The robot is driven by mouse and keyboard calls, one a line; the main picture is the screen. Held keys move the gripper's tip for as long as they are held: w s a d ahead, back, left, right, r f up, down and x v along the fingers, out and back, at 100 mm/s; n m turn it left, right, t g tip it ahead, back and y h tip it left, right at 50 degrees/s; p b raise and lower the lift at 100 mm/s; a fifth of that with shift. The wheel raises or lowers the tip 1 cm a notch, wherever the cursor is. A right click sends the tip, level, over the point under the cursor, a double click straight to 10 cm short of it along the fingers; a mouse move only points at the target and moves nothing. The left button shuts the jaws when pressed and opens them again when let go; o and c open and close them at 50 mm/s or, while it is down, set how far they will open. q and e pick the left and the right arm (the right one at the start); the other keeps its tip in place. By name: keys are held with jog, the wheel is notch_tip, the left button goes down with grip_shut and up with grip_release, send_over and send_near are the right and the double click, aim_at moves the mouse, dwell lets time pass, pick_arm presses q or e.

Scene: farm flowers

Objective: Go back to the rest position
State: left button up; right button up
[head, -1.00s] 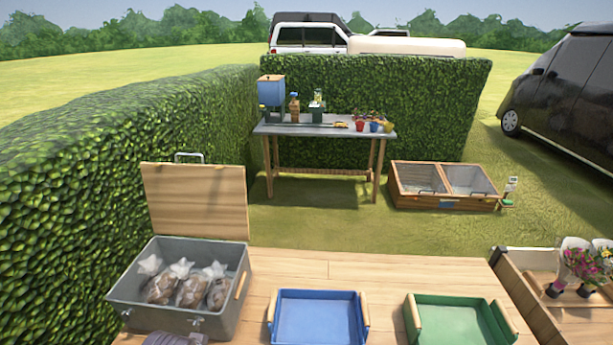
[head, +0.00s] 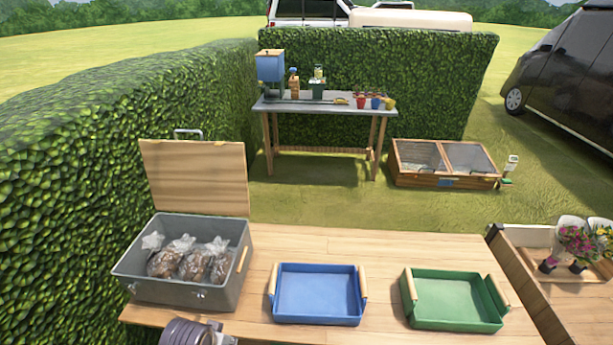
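Neither of my grippers can be made out in the head view. A dark grey rounded part, likely of my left arm, shows at the bottom edge, in front of the metal box. The grey metal box (head: 182,290) stands at the left of the wooden table (head: 385,245) with its wooden lid (head: 196,178) open upright. Several clear bags with brown contents (head: 194,264) lie in it. A blue tray (head: 318,295) and a green tray (head: 453,300), both empty, sit to its right.
A wooden crate (head: 520,265) with potted flowers (head: 580,245) stands at the right. Beyond the table are grass, a potting bench (head: 330,105), a cold frame (head: 444,163) and hedges (head: 110,130). The table between and behind the trays is clear.

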pick_arm(q)
jog(key=s+f+g, duration=0.1)
jog(key=s+f, duration=0.2)
jog(key=f, duration=1.2)
jog(key=s+f, duration=0.2)
jog(key=f, duration=1.2)
jog(key=s+a+f, duration=0.2)
jog(key=s+f, duration=0.6)
jog(key=s, duration=0.2)
jog(key=s+a+f+g, duration=0.1)
jog(key=s+a+f, duration=0.1)
jog(key=s+f, duration=0.7)
jog(key=shift+s+a+f, duration=0.15)
jog(key=shift+s+f, duration=0.15)
jog(key=shift+s, duration=0.85)
jog(key=shift+a, duration=0.15)
